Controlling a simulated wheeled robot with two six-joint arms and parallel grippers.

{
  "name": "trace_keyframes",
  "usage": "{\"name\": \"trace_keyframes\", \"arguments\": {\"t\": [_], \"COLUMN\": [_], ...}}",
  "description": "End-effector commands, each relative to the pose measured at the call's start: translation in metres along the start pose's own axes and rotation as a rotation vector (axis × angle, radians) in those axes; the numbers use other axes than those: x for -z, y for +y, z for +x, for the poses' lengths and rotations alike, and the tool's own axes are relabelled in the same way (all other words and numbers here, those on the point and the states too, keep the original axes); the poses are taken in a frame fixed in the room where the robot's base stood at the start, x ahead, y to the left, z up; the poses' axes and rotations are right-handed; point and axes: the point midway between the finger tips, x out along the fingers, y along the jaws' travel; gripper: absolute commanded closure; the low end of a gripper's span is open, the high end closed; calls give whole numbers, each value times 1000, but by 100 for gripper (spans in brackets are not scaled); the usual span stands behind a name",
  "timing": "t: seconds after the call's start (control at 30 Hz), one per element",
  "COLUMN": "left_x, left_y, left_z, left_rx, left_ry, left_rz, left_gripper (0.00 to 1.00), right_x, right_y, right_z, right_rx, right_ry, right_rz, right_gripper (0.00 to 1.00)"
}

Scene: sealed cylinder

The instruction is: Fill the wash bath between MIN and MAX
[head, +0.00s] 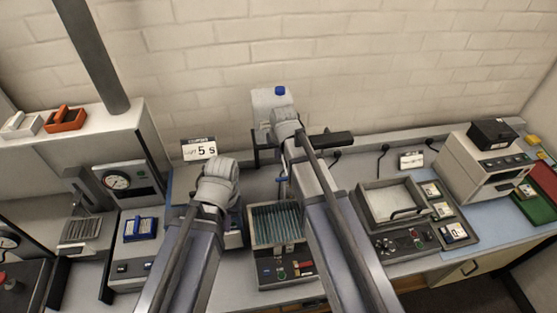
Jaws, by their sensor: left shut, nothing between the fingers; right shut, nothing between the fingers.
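The bath (262,232) in the middle of the bench is an open metal tank with bluish slats or liquid inside and a dark control panel in front. I take it for the wash bath; its MIN and MAX marks and level cannot be read. A white canister (264,99) with a blue cap stands behind and above it. My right gripper (287,127) is at the end of the arm reaching up in front of the canister; it is shut and empty. My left gripper (219,179) is shut and empty, left of the bath. The arms hide its fingertips and part of the bath.
A second unit with a light lid (393,201) stands to the right, a boxy grey oven (478,166) beyond it. A dial unit (118,181) and blue rack (140,228) are at left. A "5 s" card (199,150) stands behind. Brick wall closes the back.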

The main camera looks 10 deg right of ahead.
Motion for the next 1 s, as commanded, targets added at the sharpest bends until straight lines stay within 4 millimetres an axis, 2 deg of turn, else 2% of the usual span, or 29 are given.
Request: {"name": "trace_keyframes", "arguments": {"t": [0.7,0.73,0.8,1.0], "left_x": [7,7,6,6], "left_y": [9,9,8,8], "left_z": [96,96,88,88], "left_rx": [1,1,1,1], "left_ry": [4,4,4,4], "left_rz": [3,3,3,3], "left_gripper": [100,100,100,100], "right_x": [-1,-4,-21,-38], "right_y": [0,0,0,0], "right_z": [101,101,86,80], "right_rx": [0,0,0,0], "right_ry": [0,0,0,0], "right_rz": [0,0,0,-1], "right_gripper": [100,100,100,100]}}
